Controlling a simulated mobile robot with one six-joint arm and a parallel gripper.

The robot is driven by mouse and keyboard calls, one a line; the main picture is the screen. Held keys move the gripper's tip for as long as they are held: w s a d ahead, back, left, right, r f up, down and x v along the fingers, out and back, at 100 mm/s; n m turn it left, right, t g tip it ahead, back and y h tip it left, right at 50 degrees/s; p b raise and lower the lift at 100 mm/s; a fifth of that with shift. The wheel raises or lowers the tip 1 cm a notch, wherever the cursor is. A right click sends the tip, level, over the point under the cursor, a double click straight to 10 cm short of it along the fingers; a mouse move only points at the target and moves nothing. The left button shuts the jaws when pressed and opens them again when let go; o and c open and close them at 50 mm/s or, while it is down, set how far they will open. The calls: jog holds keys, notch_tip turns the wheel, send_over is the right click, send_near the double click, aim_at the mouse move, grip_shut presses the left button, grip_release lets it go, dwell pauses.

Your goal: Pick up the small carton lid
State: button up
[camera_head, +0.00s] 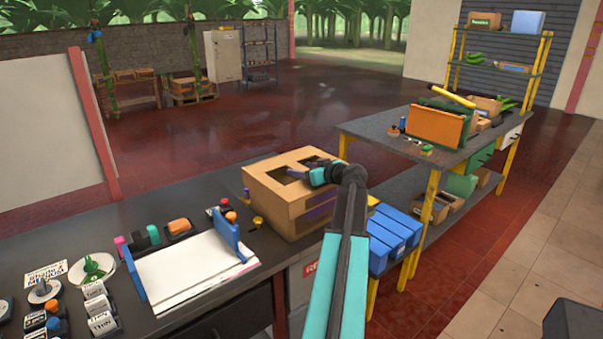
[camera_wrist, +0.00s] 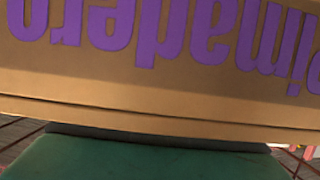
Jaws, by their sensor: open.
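A brown carton (camera_head: 285,205) stands on the dark workbench, with a lid (camera_head: 262,174) on top that has dark openings. My gripper (camera_head: 310,173) is over the top of the carton, near its middle. It is open, but I cannot tell whether it touches the lid. In the wrist view a brown cardboard face (camera_wrist: 160,92) with large upside-down purple letters fills most of the picture, very close. A thin dark seam runs along its lower edge. A green surface lies below it. My fingertips do not show clearly in the wrist view.
A white paper stack (camera_head: 190,272) between blue holders lies left of the carton, with small bottles and stamps around it. Blue bins (camera_head: 393,235) stand to the right. A second bench (camera_head: 385,130) bears an orange crate (camera_head: 437,126). Open red floor lies behind.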

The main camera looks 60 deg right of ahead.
aim_at(301, 169)
jog(key=shift+w+d+f, duration=0.1)
jog(key=shift+w+d, duration=0.1)
jog(key=shift+w, duration=0.3)
jog(key=c, duration=1.4)
jog(key=shift+r+b, duration=0.95)
jog(key=shift+r, duration=4.05)
